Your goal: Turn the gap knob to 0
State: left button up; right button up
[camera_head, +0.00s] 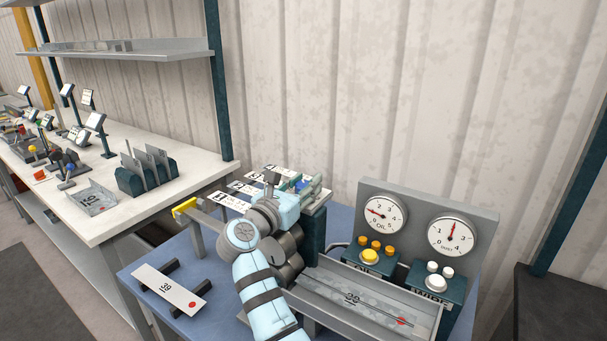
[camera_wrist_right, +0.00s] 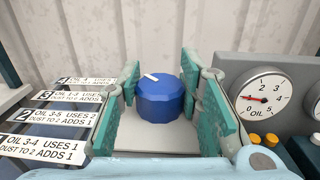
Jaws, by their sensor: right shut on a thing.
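The gap knob (camera_wrist_right: 160,100) is a blue, ribbed round knob in the middle of the right wrist view. A white mark on its top points toward the far left. No scale numbers show around it. My right gripper (camera_wrist_right: 163,88) has its teal fingers on either side of the knob, shut on it. In the head view my right arm reaches up from the bottom to the gripper (camera_head: 297,188), and only a small bit of blue shows between the fingers. My left gripper is not in view.
Numbered cards (camera_wrist_right: 62,97) stand left of the knob. Right of it are the OIL gauge (camera_head: 380,214), the DUST gauge (camera_head: 452,237), a yellow button (camera_head: 370,257), a white button (camera_head: 434,283) and a grey tray (camera_head: 331,315). A plate marked 120 (camera_head: 167,289) lies front left.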

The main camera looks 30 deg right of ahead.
jog(key=n+t+y+p, duration=0.1)
jog(key=t+y+p, duration=0.1)
jog(key=p, duration=0.1)
jog(key=n+t+y+p, duration=0.2)
jog(key=p, duration=0.1)
jog(key=n+t+y+p, duration=0.1)
jog(key=n+y+p, duration=0.1)
jog(key=p, duration=0.2)
jog(key=shift+s+d+r+t, duration=0.1)
jog(key=shift+r+t, duration=0.3)
jog(key=shift+f+n+t+y+p, duration=0.1)
jog(key=shift+n+t+y+p, duration=0.25)
jog(key=shift+n+y, duration=0.25)
jog(key=shift+f+n+t+y+p, duration=0.15)
jog(key=shift+n+t+y+p, duration=0.25)
jog(key=shift+n+y, duration=0.3)
jog(key=shift+f+n+y, duration=0.1)
jog(key=shift+n+y, duration=0.3)
jog(key=shift+y, duration=0.5)
jog(key=o, duration=1.2)
jog(key=shift+f, duration=0.1)
